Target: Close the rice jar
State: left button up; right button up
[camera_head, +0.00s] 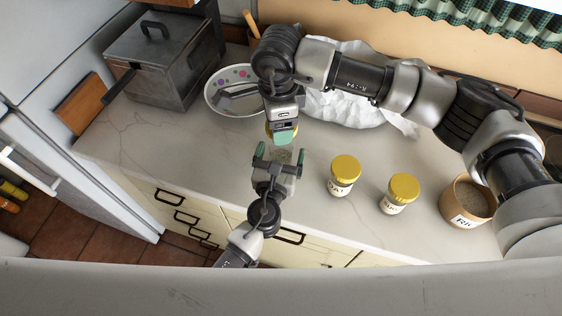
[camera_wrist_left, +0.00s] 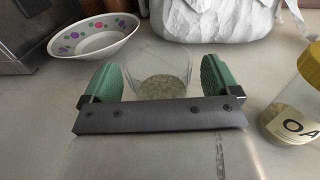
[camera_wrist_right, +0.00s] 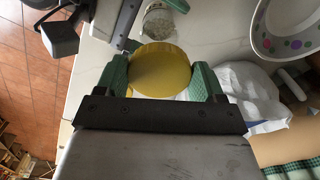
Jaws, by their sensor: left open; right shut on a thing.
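An open glass jar (camera_wrist_left: 158,78) with pale grains inside stands on the counter between the fingers of my left gripper (camera_wrist_left: 160,82), which is open around it. The jar (camera_wrist_right: 158,20) also shows in the right wrist view; its label is unreadable. In the head view my left gripper (camera_head: 277,158) partly hides it. My right gripper (camera_wrist_right: 160,78) is shut on a round yellow lid (camera_wrist_right: 160,68), held above the counter, apart from the jar. In the head view the lid is mostly hidden behind my right gripper (camera_head: 284,140).
Two yellow-lidded jars (camera_head: 344,172) (camera_head: 400,192) and a tan pot (camera_head: 470,222), its label starting "Ri", stand to the right. A spotted bowl (camera_head: 213,95), a grey metal box (camera_head: 150,65) and a white bag (camera_head: 345,108) are behind. The counter's front left is clear.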

pick_arm(q)
jog(key=c, duration=1.4)
pick_arm(e)
jog(key=shift+f, duration=2.5)
jog(key=shift+f, duration=0.1)
jog(key=shift+f, duration=0.8)
jog(key=shift+f, duration=0.25)
